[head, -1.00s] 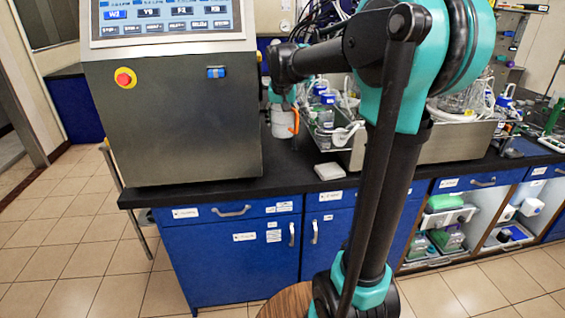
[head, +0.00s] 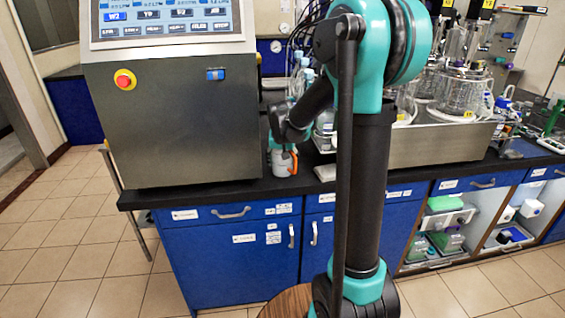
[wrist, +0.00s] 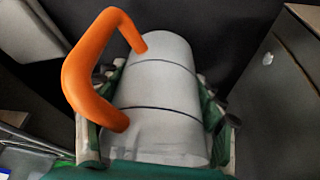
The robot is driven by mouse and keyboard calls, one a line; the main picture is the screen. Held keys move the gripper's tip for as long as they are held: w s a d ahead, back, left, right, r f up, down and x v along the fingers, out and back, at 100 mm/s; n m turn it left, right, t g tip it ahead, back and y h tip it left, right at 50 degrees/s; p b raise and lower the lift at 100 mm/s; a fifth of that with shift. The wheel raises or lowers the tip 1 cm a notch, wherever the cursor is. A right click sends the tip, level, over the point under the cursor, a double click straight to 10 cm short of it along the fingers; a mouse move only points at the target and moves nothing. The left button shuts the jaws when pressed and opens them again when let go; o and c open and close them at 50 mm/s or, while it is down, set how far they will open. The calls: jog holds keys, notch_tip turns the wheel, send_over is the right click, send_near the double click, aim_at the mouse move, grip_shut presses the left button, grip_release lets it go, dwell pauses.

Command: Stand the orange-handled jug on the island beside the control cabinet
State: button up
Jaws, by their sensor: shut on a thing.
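The jug (head: 279,163) is whitish with an orange handle (head: 292,163). It looks upright at the black top of the island (head: 300,187), just right of the control cabinet (head: 170,125). Whether its base touches the top cannot be told. In the wrist view the jug (wrist: 165,85) lies between the fingers of my gripper (wrist: 160,125), which is shut on its body. The orange handle (wrist: 88,70) sticks out to the left, outside the fingers. In the head view my wrist partly hides the jug from above.
A steel tray (head: 440,144) with glass vessels (head: 460,90) stands to the right. A small white block (head: 325,173) lies on the top right of the jug. The cabinet wall is close on the left. Blue drawers (head: 230,212) front the island.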

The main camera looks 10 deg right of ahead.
aim_at(283, 163)
jog(key=shift+f, duration=0.15)
jog(key=o, duration=1.6)
jog(key=shift+c, duration=0.2)
jog(key=v, duration=0.7)
jog(key=shift+s+r, duration=0.2)
jog(key=shift+r, duration=0.05)
jog(key=s+d+f+n, duration=0.1)
jog(key=s+f, duration=0.3)
jog(key=s, duration=0.5)
jog(key=s+d+f, duration=0.2)
jog(key=s+f, duration=0.3)
jog(key=s, duration=0.4)
jog(key=s+d+f+n+y, duration=0.1)
jog(key=s+d+f, duration=0.1)
jog(key=s+f, duration=0.3)
jog(key=s, duration=0.3)
jog(key=shift+s+f+n, duration=0.2)
jog(key=shift+s+n, duration=0.1)
jog(key=shift+s, duration=0.1)
